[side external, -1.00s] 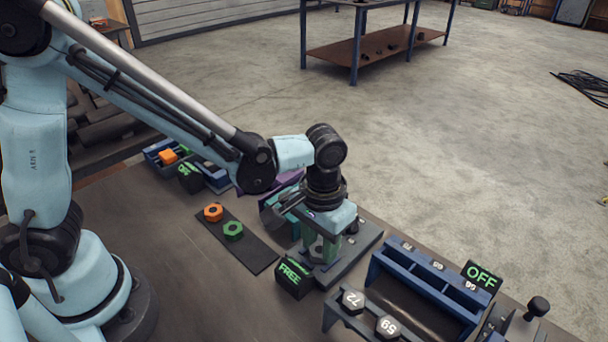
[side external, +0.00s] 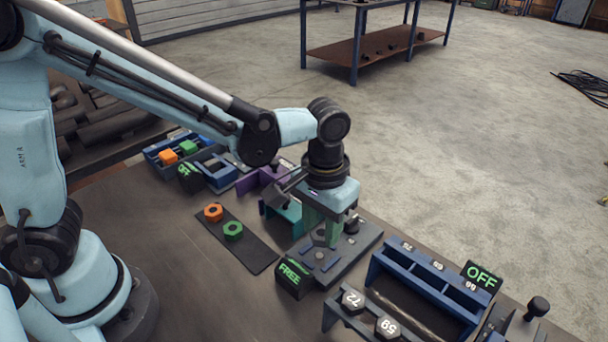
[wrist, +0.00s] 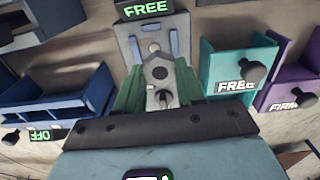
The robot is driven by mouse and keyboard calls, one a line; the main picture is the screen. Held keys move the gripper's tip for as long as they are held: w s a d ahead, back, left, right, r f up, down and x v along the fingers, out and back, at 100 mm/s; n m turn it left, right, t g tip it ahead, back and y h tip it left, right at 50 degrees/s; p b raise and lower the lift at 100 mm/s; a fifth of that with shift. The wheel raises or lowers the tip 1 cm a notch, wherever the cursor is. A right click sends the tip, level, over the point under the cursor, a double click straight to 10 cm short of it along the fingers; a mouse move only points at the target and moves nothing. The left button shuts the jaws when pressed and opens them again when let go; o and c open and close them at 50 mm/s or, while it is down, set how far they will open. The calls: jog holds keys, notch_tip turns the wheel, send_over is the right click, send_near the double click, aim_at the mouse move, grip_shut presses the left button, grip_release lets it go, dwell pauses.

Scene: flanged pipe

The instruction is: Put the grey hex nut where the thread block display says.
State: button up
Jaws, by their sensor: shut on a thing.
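My gripper (side external: 326,228) points down over the thread block, its green fingers shut on the grey hex nut (side external: 319,238). In the wrist view the nut (wrist: 159,72) sits between the fingers, its hole showing. The thread block (side external: 362,240) is a grey plate with blue rails and a black knob. Its display (side external: 293,276) reads FREE in green; it also shows in the wrist view (wrist: 146,8). A teal bin (wrist: 213,64) labelled FREE and a purple bin (wrist: 300,78) labelled FIRM stand to the right in the wrist view. The nut looks raised off the plate.
An orange nut (side external: 213,212) and a green nut (side external: 233,230) lie on a dark mat (side external: 262,252). Blue trays (side external: 213,172) stand at the far left. Bare bench lies before the mat.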

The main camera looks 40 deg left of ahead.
jog(key=w+a+r+n, duration=0.4)
jog(key=w+a+n, duration=0.1)
jog(key=w+a, duration=0.4)
jog(key=shift+w+a+n, duration=0.25)
jog(key=shift+a+n, duration=0.05)
jog(key=shift+a, duration=0.5)
jog(key=shift+f, duration=0.15)
jog(key=shift+f, duration=1.95)
jog(key=shift+f, duration=1.3)
jog(key=o, duration=1)
jog(key=shift+d, duration=0.1)
jog(key=shift+w, duration=0.1)
jog(key=shift+c, duration=0.4)
jog(key=shift+d, duration=0.1)
